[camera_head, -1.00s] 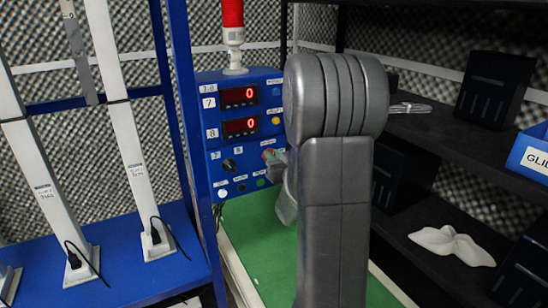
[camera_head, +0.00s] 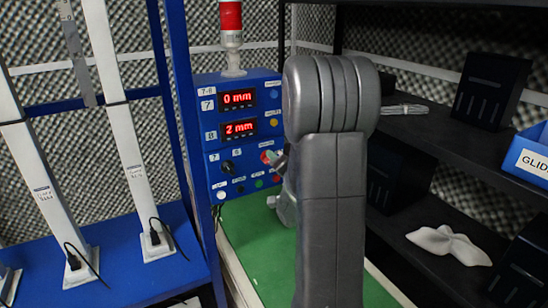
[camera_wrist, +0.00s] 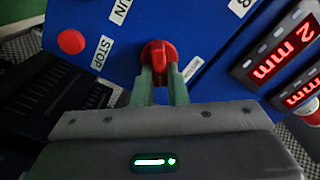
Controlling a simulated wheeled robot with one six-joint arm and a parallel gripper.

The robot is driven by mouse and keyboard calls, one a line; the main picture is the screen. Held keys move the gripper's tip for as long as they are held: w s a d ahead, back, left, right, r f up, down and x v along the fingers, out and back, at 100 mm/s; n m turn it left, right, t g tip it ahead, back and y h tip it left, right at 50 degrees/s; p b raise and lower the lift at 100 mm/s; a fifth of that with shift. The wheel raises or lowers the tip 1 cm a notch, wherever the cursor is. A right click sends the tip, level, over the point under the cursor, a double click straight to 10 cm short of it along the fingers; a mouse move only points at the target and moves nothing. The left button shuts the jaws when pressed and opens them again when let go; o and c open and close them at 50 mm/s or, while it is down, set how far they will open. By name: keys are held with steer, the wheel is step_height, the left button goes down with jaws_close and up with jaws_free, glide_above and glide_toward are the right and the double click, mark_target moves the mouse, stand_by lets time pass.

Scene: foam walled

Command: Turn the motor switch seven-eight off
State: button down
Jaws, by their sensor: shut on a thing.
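The blue control panel (camera_head: 210,130) carries a "7-8" label at its upper left. In the wrist view a red rotary switch (camera_wrist: 158,50) stands out from the panel (camera_wrist: 120,70). My gripper (camera_wrist: 160,74) is shut on this switch, one greenish finger on each side. I cannot read the switch's own label. In the head view my gripper (camera_head: 272,157) is at the panel's right side and the switch shows as a bit of red, partly hidden by my gripper and arm. The upper display (camera_head: 237,98) reads 0 mm and the lower display (camera_head: 239,128) reads 2 mm.
A red button (camera_wrist: 71,41) with a STOP label sits beside the switch. A black knob (camera_head: 228,167) is left on the panel. A red-topped beacon (camera_head: 231,35) stands above. Dark shelving (camera_head: 440,130) is close on the right; a green surface (camera_head: 248,240) lies below.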

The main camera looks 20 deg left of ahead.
steer(key=shift+w+d+f+m+p, duration=0.1)
steer(key=shift+m+p, duration=0.2)
steer(key=shift+m, duration=0.95)
steer(key=shift+s+a+f+m+p, duration=0.1)
steer(key=shift+m+p, duration=0.15)
steer(key=shift+m, duration=0.95)
steer(key=shift+w+d+f+m+p, duration=0.1)
steer(key=shift+m+p, duration=0.2)
steer(key=shift+m, duration=0.95)
steer(key=c, duration=1.4)
jaws_free()
steer(key=shift+c, duration=0.2)
steer(key=v, duration=1.3)
steer(key=shift+s+d, duration=0.25)
steer(key=shift+d, duration=0.05)
